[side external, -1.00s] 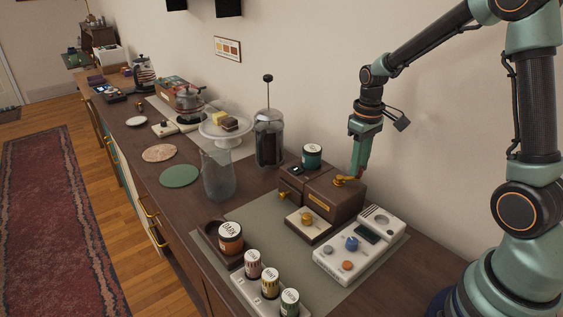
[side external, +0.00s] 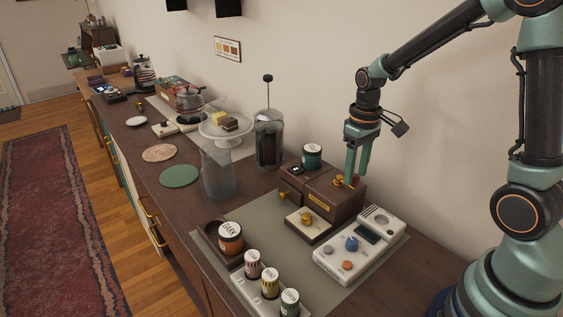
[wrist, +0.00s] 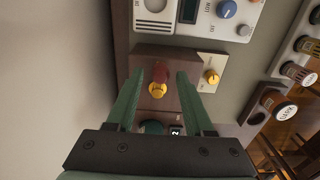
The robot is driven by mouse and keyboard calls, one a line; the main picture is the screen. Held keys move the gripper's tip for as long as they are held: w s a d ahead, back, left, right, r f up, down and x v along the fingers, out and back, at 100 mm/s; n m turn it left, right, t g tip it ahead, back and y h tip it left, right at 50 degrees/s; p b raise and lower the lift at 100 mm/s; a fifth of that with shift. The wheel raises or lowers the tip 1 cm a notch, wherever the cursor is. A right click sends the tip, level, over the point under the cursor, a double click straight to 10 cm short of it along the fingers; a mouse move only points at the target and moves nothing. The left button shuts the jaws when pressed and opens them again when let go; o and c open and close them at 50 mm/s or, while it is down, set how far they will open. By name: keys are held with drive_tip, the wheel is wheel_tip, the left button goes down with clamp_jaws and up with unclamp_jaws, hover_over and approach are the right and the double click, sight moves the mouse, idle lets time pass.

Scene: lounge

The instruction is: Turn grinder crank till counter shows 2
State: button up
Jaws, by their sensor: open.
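The brown wooden grinder (side external: 346,207) stands on the mat against the wall; it also shows in the wrist view (wrist: 148,58). Its crank has a brass hub (wrist: 157,91) and a dark red knob (wrist: 162,73). In the side view the brass part (side external: 338,181) shows beside my gripper. My gripper (wrist: 159,79) is open, with one finger on each side of the crank and visible gaps in the wrist view; in the side view it points down over the grinder top (side external: 356,177). The small black counter (wrist: 176,131) appears to show 2, turned sideways.
A dark-green-labelled jar (side external: 312,156) stands beside the counter. A white device with knobs (side external: 345,262) and a small brass-knobbed block (side external: 307,220) are in front. A French press (side external: 268,138), a glass pitcher (side external: 217,176) and several spice jars stand nearby.

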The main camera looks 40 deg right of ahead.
drive_tip(key=shift+r, duration=3.3)
drive_tip(key=s+a+r+t, duration=0.5)
drive_tip(key=s+a+r, duration=0.1)
drive_tip(key=s+a, duration=0.1)
drive_tip(key=shift+s+a+r+t, duration=0.15)
drive_tip(key=shift+s+a+t, duration=0.15)
drive_tip(key=shift+a, duration=0.2)
